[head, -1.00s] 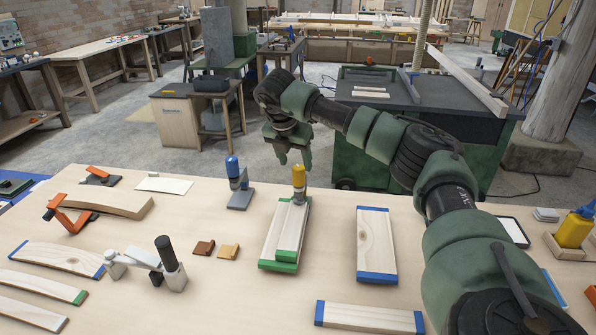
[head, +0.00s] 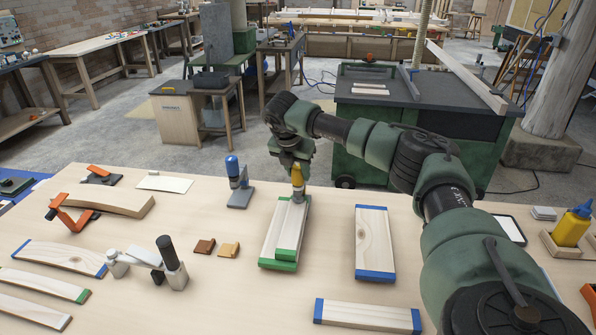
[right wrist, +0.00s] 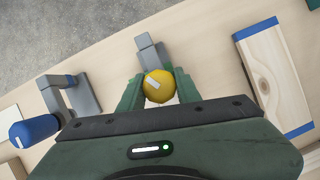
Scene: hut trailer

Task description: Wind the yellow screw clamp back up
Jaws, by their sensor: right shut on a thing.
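The yellow screw clamp (head: 298,181) stands at the far end of the green-ended boards (head: 272,245) in the head view. In the right wrist view its round yellow handle (right wrist: 158,86) sits between my two green fingers, with its grey frame (right wrist: 150,52) beyond. My right gripper (head: 297,170) comes down from above and is shut on the yellow handle. The gripper partly hides the top of the handle in the head view. My left gripper is not in view.
A blue-handled clamp (head: 236,178) stands just left of the boards. A blue-ended board (head: 374,240) lies to the right. A black-handled clamp (head: 170,262) and two small brown blocks (head: 205,246) are nearer left. Bare tabletop lies between them.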

